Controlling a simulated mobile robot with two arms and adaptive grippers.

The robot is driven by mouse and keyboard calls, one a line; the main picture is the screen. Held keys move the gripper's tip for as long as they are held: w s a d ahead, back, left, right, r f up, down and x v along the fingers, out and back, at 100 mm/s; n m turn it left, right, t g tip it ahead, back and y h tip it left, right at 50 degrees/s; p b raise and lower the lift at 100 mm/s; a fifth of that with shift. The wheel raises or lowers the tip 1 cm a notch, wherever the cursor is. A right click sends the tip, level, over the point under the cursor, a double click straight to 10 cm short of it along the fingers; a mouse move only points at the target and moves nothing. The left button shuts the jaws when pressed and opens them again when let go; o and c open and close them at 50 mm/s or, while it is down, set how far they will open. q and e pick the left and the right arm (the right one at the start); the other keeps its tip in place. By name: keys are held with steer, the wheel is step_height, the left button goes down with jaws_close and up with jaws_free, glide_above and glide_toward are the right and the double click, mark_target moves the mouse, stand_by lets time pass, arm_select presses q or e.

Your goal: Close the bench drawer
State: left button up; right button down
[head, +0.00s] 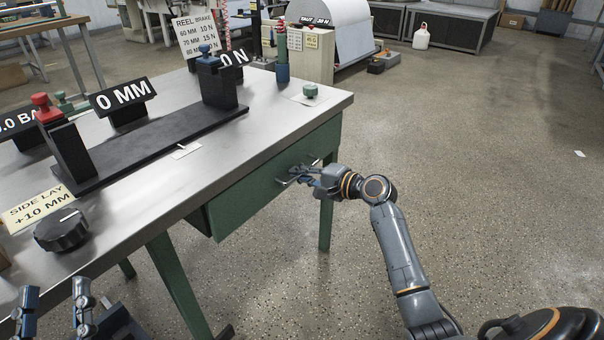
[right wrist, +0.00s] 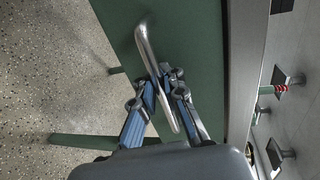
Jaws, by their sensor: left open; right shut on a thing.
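The bench drawer has a green front (head: 250,190) under the steel bench top, and it also fills the middle of the right wrist view (right wrist: 195,45). I cannot tell for sure whether it stands flush with the bench. A silver bar handle (right wrist: 146,45) sticks out from the front. My right gripper (head: 306,178) is at the handle, its blue-grey fingers (right wrist: 168,82) shut on the bar from both sides. The fingers hide part of the handle in the head view. My left gripper (head: 53,296) is open and empty at the lower left, in front of the bench.
The bench top (head: 180,165) carries a dark bar fixture (head: 160,145), a black knob (head: 62,231) and several signs. Green bench legs (head: 325,222) stand below.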

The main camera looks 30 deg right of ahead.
steer(key=c, duration=1.7)
jaws_free()
steer(key=v, duration=1.2)
